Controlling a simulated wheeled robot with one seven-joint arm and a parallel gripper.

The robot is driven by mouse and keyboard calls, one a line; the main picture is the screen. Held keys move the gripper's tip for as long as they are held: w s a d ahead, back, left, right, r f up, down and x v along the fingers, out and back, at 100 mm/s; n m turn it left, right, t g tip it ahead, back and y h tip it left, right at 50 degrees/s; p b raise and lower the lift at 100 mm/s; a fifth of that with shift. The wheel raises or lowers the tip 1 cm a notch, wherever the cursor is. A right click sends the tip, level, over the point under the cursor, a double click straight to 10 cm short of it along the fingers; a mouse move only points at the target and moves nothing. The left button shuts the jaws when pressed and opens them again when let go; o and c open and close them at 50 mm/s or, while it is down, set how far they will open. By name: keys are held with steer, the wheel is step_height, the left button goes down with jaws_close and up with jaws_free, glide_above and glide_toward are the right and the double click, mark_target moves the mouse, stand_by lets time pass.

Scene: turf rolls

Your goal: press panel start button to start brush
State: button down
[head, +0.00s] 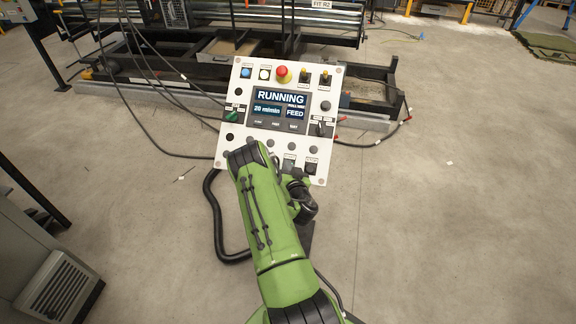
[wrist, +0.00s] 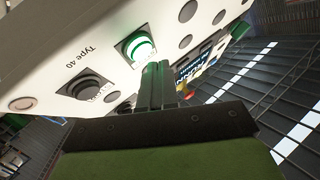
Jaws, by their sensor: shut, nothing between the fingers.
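The white control panel (head: 278,68) stands in the middle of the head view. Its screen (head: 281,98) reads "RUNNING", "20 m/min" and "FEED". The brush cannot be made out for certain.
A red mushroom button (head: 283,73) is at the panel's top. Behind stands a machine frame with a long metal roller (head: 290,12). A grey cabinet (head: 35,265) is at lower left.

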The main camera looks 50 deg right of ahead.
stand_by(0.3)
steer(key=shift+w+d+f, duration=0.1)
steer(key=shift+d+f, duration=0.15)
steer(key=shift+f, duration=0.1)
steer(key=shift+w+d+f, duration=0.1)
steer(key=shift+d+f, duration=0.15)
steer(key=shift+f, duration=0.05)
stand_by(0.6)
stand_by(0.4)
steer(key=shift+s+a+r+p, duration=0.2)
steer(key=shift+a+r+p, duration=0.25)
steer(key=shift+r, duration=0.2)
steer(key=shift+a, duration=0.1)
steer(key=shift+s+a+r+p, duration=0.1)
steer(key=shift+s+a+r, duration=0.1)
steer(key=shift+a+r, duration=0.35)
steer(key=shift+s+a+r+p, duration=0.15)
steer(key=shift+s+a+r, duration=0.2)
steer(key=shift+r, duration=0.35)
steer(key=shift+s+a+r+p, duration=0.1)
steer(key=shift+a+r, duration=0.4)
steer(key=shift+r, duration=0.15)
